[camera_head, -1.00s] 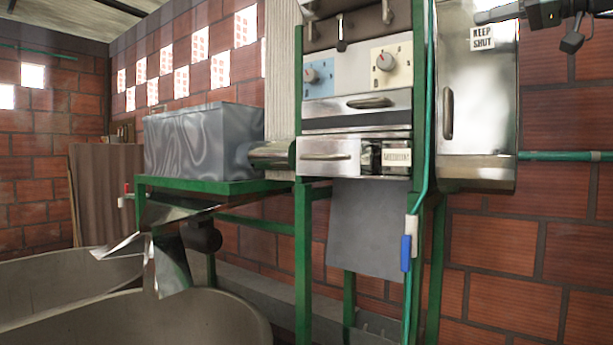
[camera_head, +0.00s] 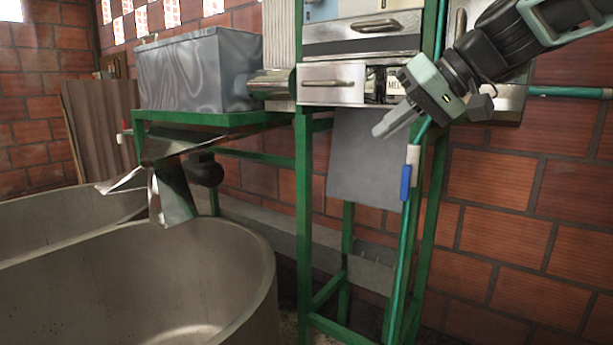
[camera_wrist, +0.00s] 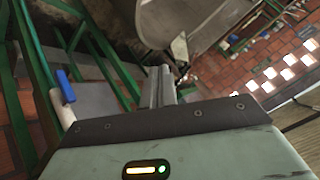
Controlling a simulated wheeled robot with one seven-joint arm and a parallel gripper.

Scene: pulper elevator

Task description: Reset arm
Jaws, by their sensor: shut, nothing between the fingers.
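My gripper (camera_head: 384,128) comes in from the upper right in the head view. It points down and left, in front of the green frame's right side. Its fingers are together with nothing between them. In the wrist view the shut fingers (camera_wrist: 160,84) stick out past the gripper body, over the frame's lower part. The gripper hides part of the label beside the lower steel drawer (camera_head: 332,84) and part of the steel cabinet at the right.
A green metal frame (camera_head: 304,190) carries a grey metal box (camera_head: 197,72). A blue-handled valve (camera_head: 406,182) hangs on a green pipe near my gripper. Large round tanks (camera_head: 240,262) stand at lower left. A brick wall (camera_head: 505,205) lies behind; the lower right looks free.

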